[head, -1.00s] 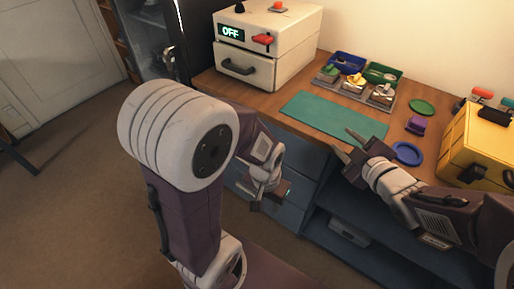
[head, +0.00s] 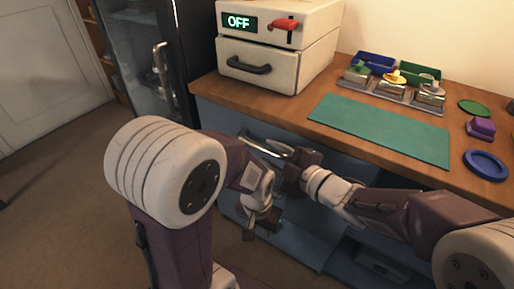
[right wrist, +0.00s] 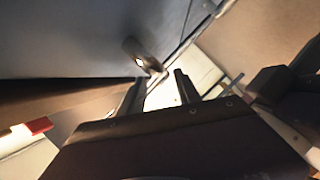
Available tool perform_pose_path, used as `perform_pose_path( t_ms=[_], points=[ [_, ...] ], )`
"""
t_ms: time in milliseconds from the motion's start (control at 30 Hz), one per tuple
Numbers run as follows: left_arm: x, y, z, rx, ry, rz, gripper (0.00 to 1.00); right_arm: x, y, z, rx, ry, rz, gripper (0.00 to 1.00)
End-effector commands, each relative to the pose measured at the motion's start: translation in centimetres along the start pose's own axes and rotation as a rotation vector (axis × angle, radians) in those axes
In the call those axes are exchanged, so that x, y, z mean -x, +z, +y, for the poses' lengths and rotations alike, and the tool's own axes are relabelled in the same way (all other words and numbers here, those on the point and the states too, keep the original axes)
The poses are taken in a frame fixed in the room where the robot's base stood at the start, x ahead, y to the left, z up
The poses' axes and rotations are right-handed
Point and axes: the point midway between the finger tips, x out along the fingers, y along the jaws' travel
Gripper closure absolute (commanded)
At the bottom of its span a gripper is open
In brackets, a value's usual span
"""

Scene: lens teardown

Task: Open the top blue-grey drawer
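The blue-grey drawer unit (head: 222,118) is under the wooden worktop. Its top drawer has a pale metal bar handle (head: 262,147), partly covered by my right gripper. My right gripper (head: 289,160) is in front of the drawer, at the right part of the handle. In the right wrist view, its two fingers (right wrist: 161,90) are apart with nothing between them. A short dark bar with a bright spot, seemingly the handle (right wrist: 142,56), lies just beyond the fingertips. My left gripper (head: 261,226) is lower, in front of the lower drawers, its fingers apart and empty.
A white box with an OFF display (head: 262,62) stands on the worktop (head: 285,108). A teal mat (head: 380,127), a tray of metal parts, coloured bins and a blue dish (head: 485,165) lie to its right. A dark glass-door cabinet (head: 140,60) stands at the left.

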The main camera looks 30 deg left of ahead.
Motion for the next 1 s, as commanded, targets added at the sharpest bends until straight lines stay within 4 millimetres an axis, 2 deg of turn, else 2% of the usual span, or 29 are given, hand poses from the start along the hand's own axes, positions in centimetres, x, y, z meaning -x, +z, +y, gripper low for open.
perform_pose_path(
  t_ms=[100,233,400,600,633,700,767,1000],
  points=[
    [-1.2,0.1,0.0,0.0,0.0,0.0,0.64,-2.7,0.2,-0.4,0.0,0.0,0.002,0.6],
    [-1.6,0.2,0.0,0.0,0.0,0.0,0.64,-4.7,0.1,-0.3,0.0,-0.001,0.001,0.6],
    [-1.8,0.2,0.0,0.0,0.0,0.0,0.64,-5.8,0.1,-0.1,-0.001,0.0,-0.001,0.6],
    [-1.7,0.2,0.0,0.0,0.0,0.0,0.64,-5.8,0.1,0.0,-0.001,0.0,-0.002,0.6],
    [-1.7,0.2,0.0,0.0,0.0,0.0,0.64,-5.8,0.1,0.0,-0.001,0.0,-0.002,0.66],
    [-1.7,0.2,0.0,0.0,0.0,0.0,0.64,-5.8,0.1,0.0,-0.001,0.0,-0.002,0.85],
    [-1.7,0.2,0.0,0.0,0.0,0.0,0.64,-5.8,0.1,0.0,-0.001,0.0,-0.002,1.0],
    [-1.7,0.2,0.0,0.0,0.0,0.0,0.64,-5.8,0.1,-0.1,-0.001,0.0,-0.001,1.0]
  ],
)
